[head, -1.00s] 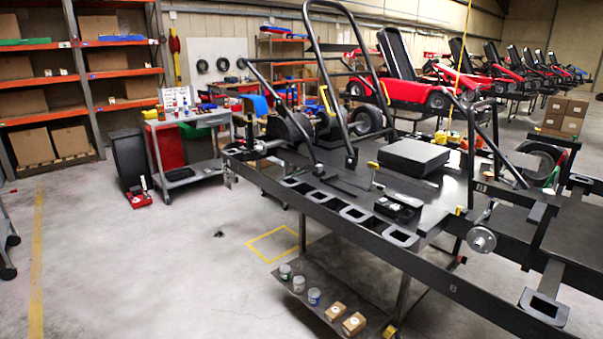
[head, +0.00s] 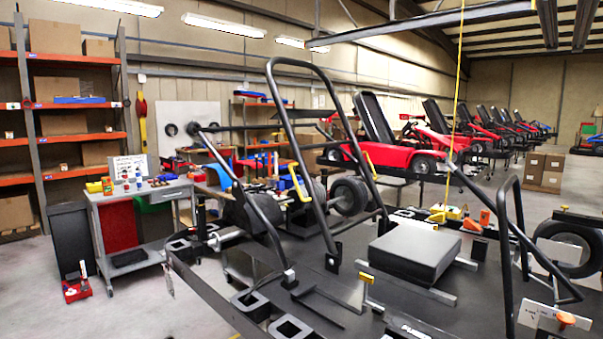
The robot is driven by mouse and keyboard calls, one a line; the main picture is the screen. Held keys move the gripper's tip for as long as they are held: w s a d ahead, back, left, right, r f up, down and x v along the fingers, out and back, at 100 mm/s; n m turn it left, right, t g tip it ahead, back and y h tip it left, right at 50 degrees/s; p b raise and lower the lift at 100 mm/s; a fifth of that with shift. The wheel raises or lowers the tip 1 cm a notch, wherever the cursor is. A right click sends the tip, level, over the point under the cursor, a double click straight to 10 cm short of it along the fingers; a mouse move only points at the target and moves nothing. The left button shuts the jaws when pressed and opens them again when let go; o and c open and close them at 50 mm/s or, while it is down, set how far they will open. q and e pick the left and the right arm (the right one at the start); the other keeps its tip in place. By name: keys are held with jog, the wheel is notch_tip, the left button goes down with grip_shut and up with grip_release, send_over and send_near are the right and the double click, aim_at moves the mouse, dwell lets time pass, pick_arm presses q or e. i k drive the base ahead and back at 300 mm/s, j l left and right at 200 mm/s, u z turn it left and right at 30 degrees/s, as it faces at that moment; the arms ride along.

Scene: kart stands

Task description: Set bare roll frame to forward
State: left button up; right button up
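A bare black tubular roll frame (head: 302,165) stands on the dark kart stand (head: 215,301) in the middle of the head view. It is a tall hoop with nothing fitted inside it. Its top leans left in the picture, and its lower ends come down near the stand's top. I cannot tell how its feet are fixed. A lower black tube (head: 243,192) slants beside it on the left. A smaller black tubular frame (head: 502,245) stands at the right. Neither of my grippers is in view.
A flat black box (head: 414,252) lies on the stand beside the hoop. Wheels (head: 348,196) sit behind it. A yellow cord (head: 456,110) hangs down to the right. A tool cart (head: 120,215) stands at left; red karts (head: 380,155) are behind.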

aim_at(284, 114)
jog(key=i, duration=0.15)
jog(key=j+z, duration=0.15)
jog(key=z, duration=0.3)
jog(key=i+j+z, duration=0.1)
jog(key=z, duration=0.35)
jog(key=j+z, duration=0.25)
jog(key=j, duration=0.25)
jog(key=k+j+z, duration=0.1)
jog(key=j+z, duration=0.15)
jog(key=j, duration=0.25)
jog(key=k+j+z, duration=0.1)
jog(key=j, duration=0.4)
jog(key=k+j+z, duration=0.1)
jog(key=j, duration=0.4)
